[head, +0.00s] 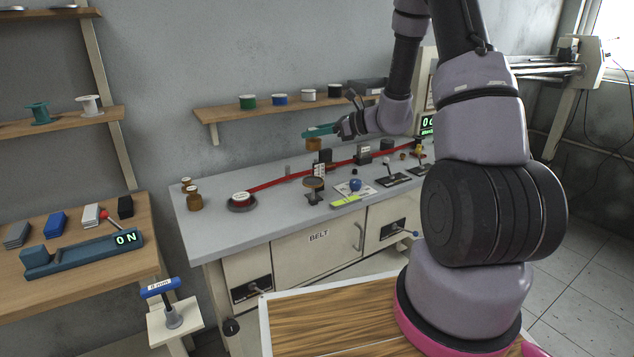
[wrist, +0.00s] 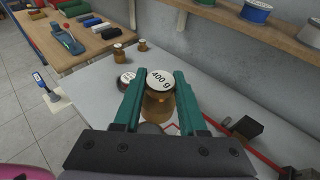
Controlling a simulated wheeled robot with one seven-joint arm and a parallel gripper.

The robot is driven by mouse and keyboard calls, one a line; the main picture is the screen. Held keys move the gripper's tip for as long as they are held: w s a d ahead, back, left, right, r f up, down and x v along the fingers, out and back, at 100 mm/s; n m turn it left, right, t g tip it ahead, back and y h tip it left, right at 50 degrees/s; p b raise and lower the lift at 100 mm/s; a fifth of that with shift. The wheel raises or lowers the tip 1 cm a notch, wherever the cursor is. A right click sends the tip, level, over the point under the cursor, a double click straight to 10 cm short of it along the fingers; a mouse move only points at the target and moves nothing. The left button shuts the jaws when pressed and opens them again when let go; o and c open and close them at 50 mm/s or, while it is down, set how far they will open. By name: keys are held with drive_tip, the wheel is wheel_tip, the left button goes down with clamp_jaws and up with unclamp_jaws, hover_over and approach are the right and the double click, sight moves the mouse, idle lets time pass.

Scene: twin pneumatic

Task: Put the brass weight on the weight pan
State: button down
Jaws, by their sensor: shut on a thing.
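My gripper (head: 322,131) is shut on a brass weight (head: 314,145) and holds it in the air above the bench. In the wrist view the weight (wrist: 158,103) stands upright between the two teal fingers (wrist: 160,100), its white top reading 400 g. A small round pan on a short dark stand (head: 313,184), apparently the weight pan, is on the bench below the held weight, with a clear gap between them. In the wrist view a grey round shape shows partly behind the weight and gripper; I cannot tell if it is the pan.
Two other brass weights (head: 193,199) stand at the bench's left end, beside a dark disc with a white top (head: 241,202). A red belt (head: 290,178) runs along the bench. A shelf with spools (head: 280,100) is on the wall behind. The bench's front left (head: 215,227) is clear.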

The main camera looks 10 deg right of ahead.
drive_tip(key=shift+s+a+f+n+g, duration=0.1)
drive_tip(key=shift+s+f+n+g, duration=0.05)
drive_tip(key=shift+s+n+g, duration=0.2)
hover_over(313, 181)
drive_tip(key=shift+g+y, duration=0.25)
drive_tip(key=shift+y, duration=0.05)
wheel_tip(313, 181, down, 10)
drive_tip(key=shift+s+f, duration=0.1)
